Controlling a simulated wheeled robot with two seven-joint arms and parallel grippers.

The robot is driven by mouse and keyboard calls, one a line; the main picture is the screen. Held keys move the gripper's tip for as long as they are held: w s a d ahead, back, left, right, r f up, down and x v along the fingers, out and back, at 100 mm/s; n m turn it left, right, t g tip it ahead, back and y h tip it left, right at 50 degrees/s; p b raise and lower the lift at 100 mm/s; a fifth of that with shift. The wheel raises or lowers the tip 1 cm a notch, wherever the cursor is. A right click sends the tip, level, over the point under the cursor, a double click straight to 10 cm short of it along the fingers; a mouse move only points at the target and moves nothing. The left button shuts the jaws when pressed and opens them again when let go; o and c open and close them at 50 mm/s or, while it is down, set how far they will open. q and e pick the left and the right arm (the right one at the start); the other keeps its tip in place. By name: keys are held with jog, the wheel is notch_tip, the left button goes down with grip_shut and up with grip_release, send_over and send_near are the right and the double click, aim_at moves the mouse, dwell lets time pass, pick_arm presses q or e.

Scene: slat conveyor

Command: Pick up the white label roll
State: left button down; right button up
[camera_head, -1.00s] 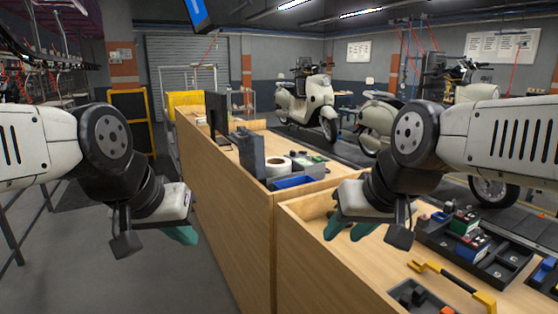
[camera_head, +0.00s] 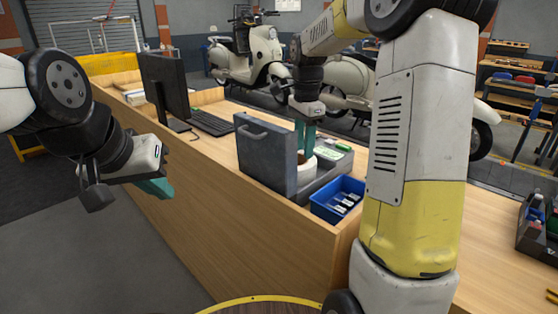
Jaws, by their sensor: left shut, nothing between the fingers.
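The white label roll (camera_head: 307,168) lies beside the grey case on the wooden counter, partly hidden by my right gripper and the case. My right gripper (camera_head: 304,148) points down with its teal fingertips at the roll. I cannot tell whether the fingers are closed on the roll's wall or only beside it. My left gripper (camera_head: 158,188) is shut and empty, away from the roll at the left, in front of the counter's side.
A grey upright case (camera_head: 265,155) stands directly left of the roll. A blue bin (camera_head: 337,199) with small parts is in front. A monitor (camera_head: 163,85) and keyboard (camera_head: 211,122) stand further back. My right arm crosses the right side.

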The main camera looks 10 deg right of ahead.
aim_at(302, 167)
jog(key=shift+w+f, duration=0.2)
jog(key=shift+f, duration=0.3)
notch_tip(302, 167, down, 7)
jog(key=shift+w+r, duration=0.1)
grip_shut()
dwell(1.2)
